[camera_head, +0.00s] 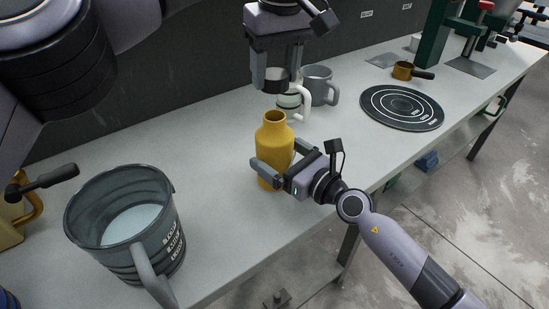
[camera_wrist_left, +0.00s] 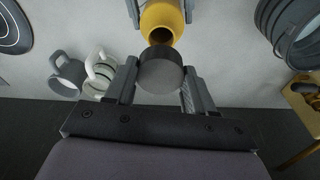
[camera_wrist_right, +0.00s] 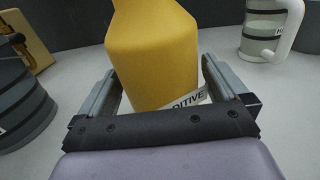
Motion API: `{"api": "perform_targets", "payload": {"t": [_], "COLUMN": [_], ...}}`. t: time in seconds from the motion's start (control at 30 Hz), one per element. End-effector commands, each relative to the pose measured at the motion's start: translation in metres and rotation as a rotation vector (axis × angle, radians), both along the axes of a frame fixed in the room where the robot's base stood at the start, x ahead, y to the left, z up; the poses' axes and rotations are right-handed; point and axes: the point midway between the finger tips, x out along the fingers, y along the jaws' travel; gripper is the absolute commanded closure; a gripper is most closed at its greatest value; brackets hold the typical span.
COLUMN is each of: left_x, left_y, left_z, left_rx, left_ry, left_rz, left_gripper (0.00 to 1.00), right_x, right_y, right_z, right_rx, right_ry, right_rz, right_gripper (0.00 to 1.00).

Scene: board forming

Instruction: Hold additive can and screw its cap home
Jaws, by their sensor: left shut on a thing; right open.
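The yellow additive can (camera_head: 272,143) stands upright on the bench with its round mouth open. My right gripper (camera_head: 268,172) is around the can's lower body with its fingers apart; in the right wrist view the can (camera_wrist_right: 155,55) rises between the fingers, with part of a label showing. My left gripper (camera_head: 275,84) is above the can, shut on the dark grey cap (camera_wrist_left: 160,71). The cap also shows in the head view (camera_head: 276,75). The cap is apart from the can's neck, just above it in the head view.
A large grey bucket (camera_head: 105,194) with pale liquid stands at the left. A grey mug (camera_head: 318,84) and a white banded mug (camera_head: 290,100) stand behind the can. A round dark mat (camera_head: 402,107) and a brass pan (camera_head: 403,70) lie at the right.

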Motion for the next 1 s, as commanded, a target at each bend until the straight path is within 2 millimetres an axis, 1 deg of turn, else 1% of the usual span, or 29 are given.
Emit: {"api": "perform_targets", "payload": {"t": [0.1, 0.2, 0.53, 0.57, 0.6, 0.67, 0.7, 0.77, 0.87, 1.0], "left_x": [0.000, 0.000, 0.000, 0.000, 0.000, 0.000, 0.000, 0.000, 0.000, 0.000], "left_y": [0.000, 0.000, 0.000, 0.000, 0.000, 0.000, 0.000, 0.000, 0.000, 0.000], "left_z": [0.000, 0.000, 0.000, 0.000, 0.000, 0.000, 0.000, 0.000, -0.004, -0.023], "left_rx": [0.000, 0.000, 0.000, 0.000, 0.000, 0.000, 0.000, 0.000, 0.001, 0.001], "left_ry": [0.000, 0.000, 0.000, 0.000, 0.000, 0.000, 0.000, 0.000, 0.001, 0.004], "left_rz": [0.000, 0.000, 0.000, 0.000, 0.000, 0.000, 0.000, 0.000, -0.001, -0.002], "left_gripper": [0.75, 0.75, 0.75, 0.75, 0.75, 0.75, 0.75, 0.75, 0.75, 0.75], "right_x": [0.007, 0.010, 0.011, 0.011, 0.011, 0.011, 0.011, 0.011, 0.011, 0.011], "right_y": [0.008, 0.010, 0.012, 0.012, 0.012, 0.012, 0.012, 0.012, 0.012, 0.012], "right_z": [0.001, 0.000, 0.000, 0.000, 0.000, 0.000, 0.000, 0.000, 0.000, 0.000], "right_rx": [0.001, 0.000, 0.000, 0.000, 0.000, 0.000, 0.000, 0.000, 0.000, 0.000], "right_ry": [-0.001, 0.000, 0.000, 0.000, 0.000, 0.000, 0.000, 0.000, 0.000, 0.000], "right_rz": [0.000, -0.001, 0.000, 0.000, 0.000, 0.000, 0.000, 0.000, 0.000, 0.000], "right_gripper": [0.00, 0.00, 0.00, 0.03, 0.16, 0.36, 0.49, 0.67, 0.67, 0.67]}}
